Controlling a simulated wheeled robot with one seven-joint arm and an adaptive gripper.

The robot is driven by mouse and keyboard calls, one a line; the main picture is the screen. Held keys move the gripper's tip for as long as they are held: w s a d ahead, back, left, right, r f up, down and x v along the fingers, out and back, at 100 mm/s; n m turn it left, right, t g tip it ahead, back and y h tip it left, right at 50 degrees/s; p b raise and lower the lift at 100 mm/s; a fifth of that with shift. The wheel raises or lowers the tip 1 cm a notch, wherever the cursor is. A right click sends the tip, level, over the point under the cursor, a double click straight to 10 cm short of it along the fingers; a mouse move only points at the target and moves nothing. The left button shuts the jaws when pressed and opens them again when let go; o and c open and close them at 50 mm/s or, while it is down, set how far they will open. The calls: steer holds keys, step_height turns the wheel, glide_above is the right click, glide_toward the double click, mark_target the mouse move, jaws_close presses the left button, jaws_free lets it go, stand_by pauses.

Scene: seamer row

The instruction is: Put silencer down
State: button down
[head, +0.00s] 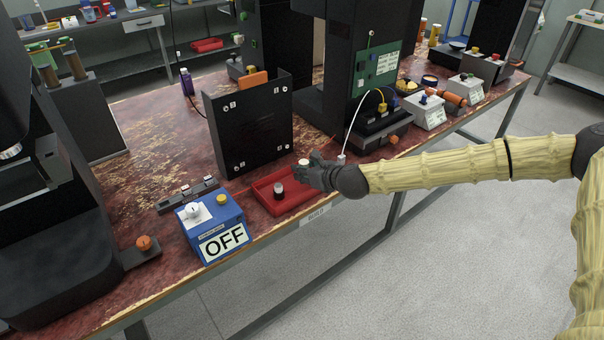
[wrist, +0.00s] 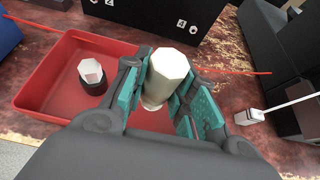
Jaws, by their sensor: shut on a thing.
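My gripper (head: 316,175) is shut on a pale cream piece with a six-sided top, which I take to be the silencer (wrist: 167,78). Only its whitish top shows in the head view (head: 304,162). The teal finger pads stand on both sides of it in the wrist view (wrist: 168,98). It is upright, over the right end of a red tray (wrist: 45,82), also seen on the bench in the head view (head: 262,190). I cannot tell whether its lower end touches the tray floor. A dark piece with a white six-sided top (wrist: 92,78) stands in the tray's left part.
A black panel (head: 248,125) stands behind the tray. A blue box marked OFF (head: 212,228) is at its left. A white cable with a plug (wrist: 250,117) lies right of my gripper. A thin red line crosses behind the gripper. The bench's front edge runs close by the tray.

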steer(key=shift+w+a, duration=0.15)
steer(key=shift+w, duration=0.4)
steer(key=shift+w+a, duration=0.15)
steer(key=shift+w, duration=0.4)
steer(key=shift+f+p, duration=0.4)
steer(key=shift+f, duration=1.45)
steer(key=shift+f, duration=0.15)
steer(key=c, duration=1.4)
jaws_free()
steer(key=shift+c, duration=0.2)
steer(key=shift+r, duration=0.2)
steer(key=b+v, duration=0.1)
steer(key=v, duration=1.1)
steer(key=shift+f, duration=0.1)
